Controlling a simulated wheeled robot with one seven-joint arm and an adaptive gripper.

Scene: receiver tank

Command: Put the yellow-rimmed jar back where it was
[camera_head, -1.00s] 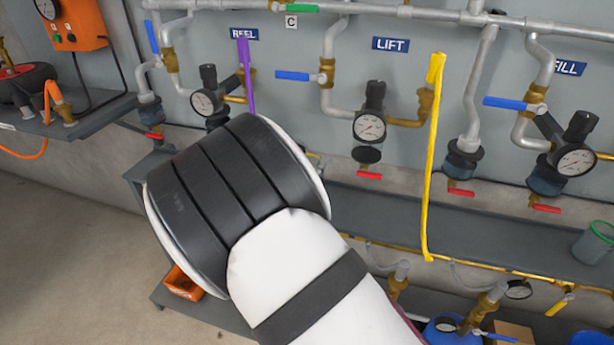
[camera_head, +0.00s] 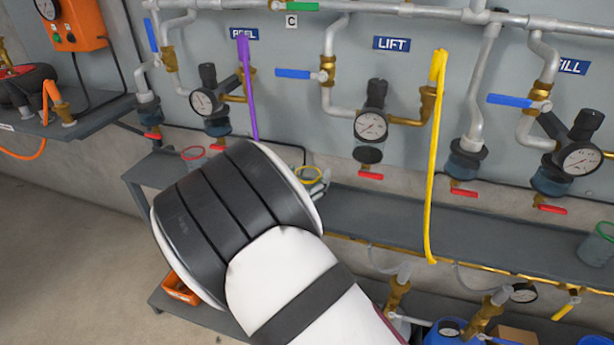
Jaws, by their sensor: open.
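A jar with a yellow rim (camera_head: 308,171) shows just past the upper right edge of my arm, at shelf height. My arm hides its lower part, so I cannot tell whether it stands on the shelf or is held. My arm's dark and white links fill the lower middle of the view.
A grey shelf (camera_head: 480,230) runs along the wall under the pipes. A red-rimmed jar (camera_head: 193,156) stands on its left part, a green-rimmed jar (camera_head: 597,246) at its right end. A yellow strap (camera_head: 433,170) and a purple strap (camera_head: 247,90) hang from the pipework.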

